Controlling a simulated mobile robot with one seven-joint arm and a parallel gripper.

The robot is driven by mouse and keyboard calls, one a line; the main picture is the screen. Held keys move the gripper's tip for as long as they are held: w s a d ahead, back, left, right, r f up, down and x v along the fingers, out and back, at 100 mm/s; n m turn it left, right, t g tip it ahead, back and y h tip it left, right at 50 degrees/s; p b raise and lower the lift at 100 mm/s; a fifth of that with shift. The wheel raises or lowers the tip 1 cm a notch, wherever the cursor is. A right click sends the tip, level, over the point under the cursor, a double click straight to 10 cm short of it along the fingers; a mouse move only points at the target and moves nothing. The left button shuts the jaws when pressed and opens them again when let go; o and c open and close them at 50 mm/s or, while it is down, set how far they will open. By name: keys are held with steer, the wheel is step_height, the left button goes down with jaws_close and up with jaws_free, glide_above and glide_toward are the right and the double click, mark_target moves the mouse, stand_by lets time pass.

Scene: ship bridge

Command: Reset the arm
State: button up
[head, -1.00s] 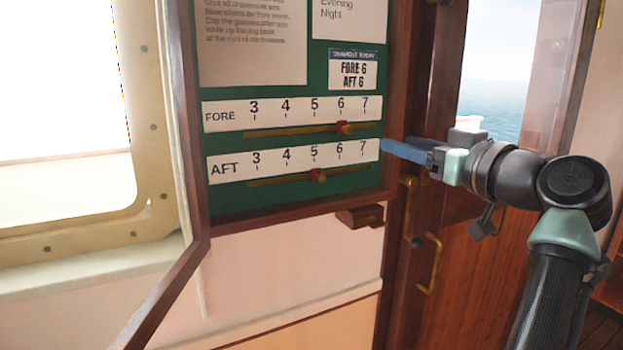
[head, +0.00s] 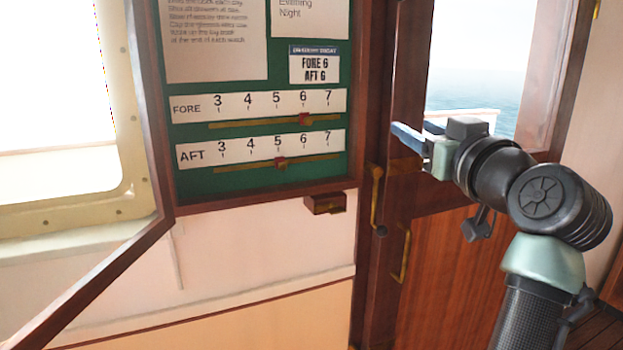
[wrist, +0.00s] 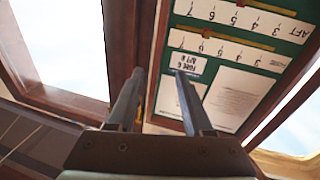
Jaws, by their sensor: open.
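My arm is raised at the right of the head view. My gripper (head: 406,145) is open and empty in front of the wooden door frame, to the right of the green board (head: 240,187). In the wrist view the two fingers of my gripper (wrist: 158,95) stand apart with nothing between them. The board carries a FORE scale (head: 258,105) with its red slider (head: 304,119) at about 6. Below it is an AFT scale (head: 260,148) with its red slider (head: 280,162) at about 5. A card (head: 314,65) reads FORE 6, AFT 6.
An open wooden-framed cover (head: 95,280) juts out at the board's left. A small wooden block (head: 325,203) sits under the board. Brass handles (head: 376,195) are on the door frame beneath my gripper. A window (head: 60,100) is at the left.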

steer(key=s+a+r+m+t+h+p, duration=0.1)
steer(key=s+a+r+t, duration=0.3)
steer(key=s+a+r, duration=0.3)
steer(key=s+a+r+m+t+h+p, duration=0.1)
steer(key=s+a+r+t, duration=0.4)
steer(key=s, duration=1.2)
steer(key=a+r+h, duration=0.1)
steer(key=a+r, duration=0.1)
steer(key=a, duration=0.1)
steer(key=shift+s+r+m+h+p, duration=0.25)
steer(key=shift+s+m+h+p, duration=0.05)
steer(key=shift+m+p, duration=0.1)
steer(key=shift+a, duration=0.15)
